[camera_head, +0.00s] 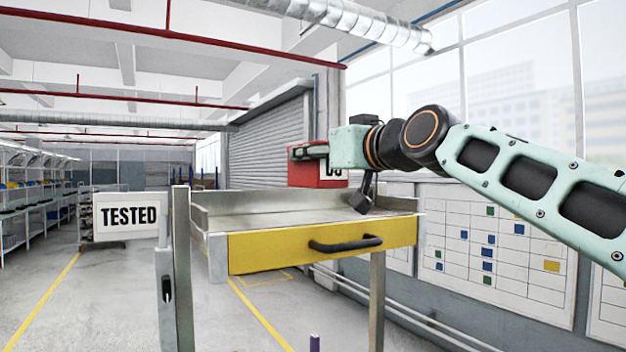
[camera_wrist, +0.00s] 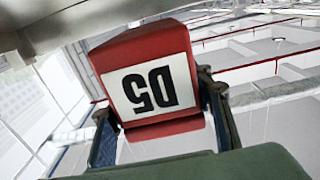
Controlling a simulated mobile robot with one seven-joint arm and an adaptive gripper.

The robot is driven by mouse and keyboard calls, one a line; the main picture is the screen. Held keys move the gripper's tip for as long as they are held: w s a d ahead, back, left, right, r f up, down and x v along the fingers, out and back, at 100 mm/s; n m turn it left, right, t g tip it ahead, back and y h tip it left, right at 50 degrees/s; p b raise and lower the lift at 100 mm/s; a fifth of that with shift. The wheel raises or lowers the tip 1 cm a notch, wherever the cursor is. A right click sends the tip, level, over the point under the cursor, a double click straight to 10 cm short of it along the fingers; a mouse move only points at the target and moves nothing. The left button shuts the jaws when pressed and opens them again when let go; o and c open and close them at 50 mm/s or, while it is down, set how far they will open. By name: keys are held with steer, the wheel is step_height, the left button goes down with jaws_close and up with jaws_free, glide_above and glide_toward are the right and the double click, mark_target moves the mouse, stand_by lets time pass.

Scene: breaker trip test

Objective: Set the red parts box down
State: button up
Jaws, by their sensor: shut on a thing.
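The red parts box (camera_head: 305,174) is at the end of my arm, above the back edge of the metal bench in the head view. Its white label is partly cut off there. In the wrist view the red box (camera_wrist: 150,47) fills the middle, and its label reads D5 upside down. My gripper (camera_wrist: 162,118) has a finger on each side of the box and is shut on it. In the head view my gripper (camera_head: 335,152) is seen from the side. I cannot tell whether the box's underside touches anything.
The metal bench (camera_head: 270,208) has a raised back and side rim and a yellow drawer front (camera_head: 290,252) with a black handle (camera_head: 345,244). Its visible top is bare. A TESTED sign (camera_head: 128,217) stands at the left. Wall charts (camera_head: 490,250) hang at the right.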

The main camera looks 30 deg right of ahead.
mark_target(313, 184)
steer(key=shift+w+d+f, duration=0.15)
steer(key=shift+w+f, duration=0.4)
steer(key=f, duration=0.1)
steer(key=w+f, duration=0.1)
steer(key=f, duration=0.1)
steer(key=shift+d, duration=0.1)
steer(key=shift+s+f, duration=0.1)
steer(key=shift+f, duration=0.45)
steer(key=shift+f, duration=0.15)
steer(key=o, duration=1.4)
steer(key=shift+o, duration=0.2)
